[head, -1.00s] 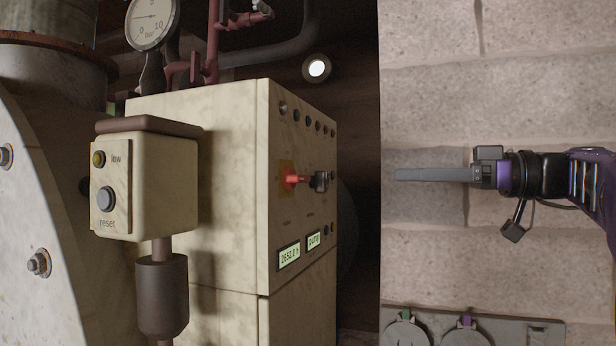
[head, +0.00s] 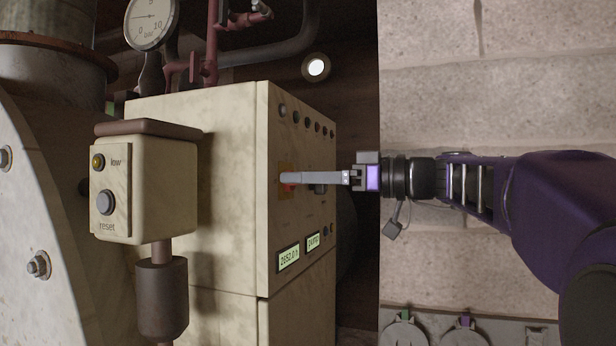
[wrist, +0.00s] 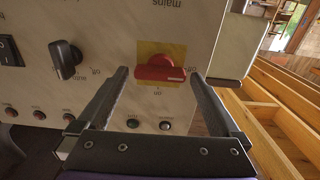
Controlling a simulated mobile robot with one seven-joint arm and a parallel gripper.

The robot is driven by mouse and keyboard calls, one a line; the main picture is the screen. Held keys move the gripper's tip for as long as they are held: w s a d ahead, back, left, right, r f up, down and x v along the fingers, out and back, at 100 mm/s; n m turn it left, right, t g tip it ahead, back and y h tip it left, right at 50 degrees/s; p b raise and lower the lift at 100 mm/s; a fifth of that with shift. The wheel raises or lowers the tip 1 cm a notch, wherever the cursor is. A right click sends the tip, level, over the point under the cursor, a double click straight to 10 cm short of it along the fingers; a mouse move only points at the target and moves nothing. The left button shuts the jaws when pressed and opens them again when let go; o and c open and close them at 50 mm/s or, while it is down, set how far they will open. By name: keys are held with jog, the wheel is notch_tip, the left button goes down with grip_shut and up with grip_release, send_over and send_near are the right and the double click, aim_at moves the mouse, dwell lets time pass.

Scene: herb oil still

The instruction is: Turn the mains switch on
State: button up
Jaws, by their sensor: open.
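The mains switch is a red rotary knob on a yellow plate, on the front of the cream cabinet (head: 200,110). In the wrist view the red knob (wrist: 161,68) lies crosswise under the word "mains", between and beyond my fingertips. The yellow plate (wrist: 150,47) has an "on" mark on the gripper side and an "off" mark by the knob's right end. My gripper (wrist: 165,75) is open, with one finger each side of the knob. In the head view my gripper (head: 286,178) is in front of the switch and hides most of it. I cannot tell whether the fingers touch the knob.
A black selector knob (wrist: 66,60) and a rocker switch (wrist: 10,52) are left of the mains switch in the wrist view. Small buttons (wrist: 133,124) are near the fingers. A box with reset button (head: 106,202) stands at left in the head view.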

jog(key=shift+a, duration=0.15)
jog(key=shift+c, duration=0.3)
jog(key=c, duration=1.2)
jog(key=shift+w+m, duration=0.1)
jog(key=shift+m, duration=0.2)
jog(key=shift+w+f+m+p, duration=0.15)
jog(key=shift+m+p, duration=1.05)
jog(key=shift+m, duration=3.2)
jog(key=shift+w+f+m+p, duration=0.1)
jog(key=shift+m+p, duration=1.05)
jog(key=shift+m, duration=3.25)
